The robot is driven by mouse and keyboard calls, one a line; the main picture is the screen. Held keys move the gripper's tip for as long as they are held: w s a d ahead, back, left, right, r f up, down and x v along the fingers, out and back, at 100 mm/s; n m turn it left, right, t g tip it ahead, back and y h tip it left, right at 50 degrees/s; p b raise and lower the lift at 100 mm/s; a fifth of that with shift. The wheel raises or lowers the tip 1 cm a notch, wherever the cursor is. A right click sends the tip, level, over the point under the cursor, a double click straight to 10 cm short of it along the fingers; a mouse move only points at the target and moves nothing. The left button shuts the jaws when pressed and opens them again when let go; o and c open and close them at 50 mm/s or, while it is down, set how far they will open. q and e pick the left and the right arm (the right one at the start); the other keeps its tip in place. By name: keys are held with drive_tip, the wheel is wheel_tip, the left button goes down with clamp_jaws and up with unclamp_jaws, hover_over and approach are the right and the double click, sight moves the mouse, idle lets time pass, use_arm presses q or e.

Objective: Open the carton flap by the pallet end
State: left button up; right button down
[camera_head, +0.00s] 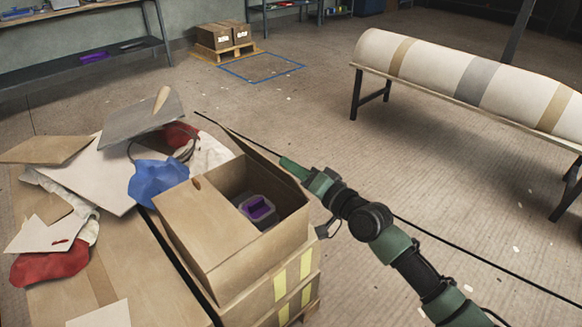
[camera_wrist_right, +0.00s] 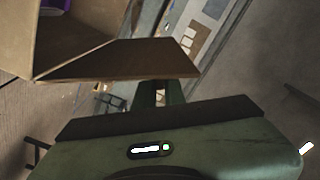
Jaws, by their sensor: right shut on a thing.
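The brown carton (camera_head: 230,282) stands on a stack in the head view, its top partly open. Inside it sits a grey piece with a purple block (camera_head: 258,208). A broad flap (camera_head: 192,222) covers the left side of the top. Another flap (camera_head: 262,153) stands tilted up along the far right edge. My right gripper (camera_head: 288,163) is at this raised flap's outer edge. In the right wrist view the flap (camera_wrist_right: 115,62) runs into the fingers, and the gripper is shut on it. The fingertips are mostly hidden behind the flap. My left gripper is out of view.
Boards, a blue cloth (camera_head: 157,183) and red cloths (camera_head: 50,264) lie heaped left of the carton. A long white roll on a bench (camera_head: 470,85) stands at right. Small cartons on a pallet (camera_head: 223,54) are far back. Floor between is mostly clear.

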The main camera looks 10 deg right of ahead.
drive_tip(key=c, duration=1.5)
unclamp_jaws()
drive_tip(key=shift+d, duration=0.1)
drive_tip(key=shift+v, duration=3.9)
